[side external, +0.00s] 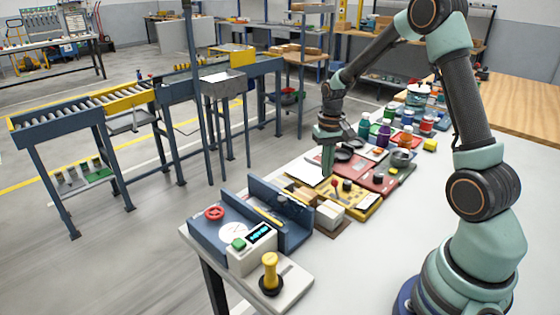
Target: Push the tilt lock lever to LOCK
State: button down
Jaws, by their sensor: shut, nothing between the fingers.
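My gripper (327,172) is shut and points down, with nothing visible between its fingers. It hangs at the back edge of a yellow panel (362,206). A small lever with a red knob (336,184) stands on this panel, just right of and below the fingertips. I cannot tell whether the fingers touch it. A dark knob (347,185) is beside it. No LOCK marking is readable, and I cannot tell for sure which part is the tilt lock lever.
Light blocks (329,214) sit beside the yellow panel. The white table (400,235) is clear at right.

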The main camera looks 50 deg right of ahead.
aim_at(335, 180)
jog(key=shift+f, duration=1.6)
jog(key=shift+s, duration=0.15)
jog(key=shift+s, duration=1.75)
jog(key=shift+w, duration=0.45)
jog(key=shift+r, duration=4)
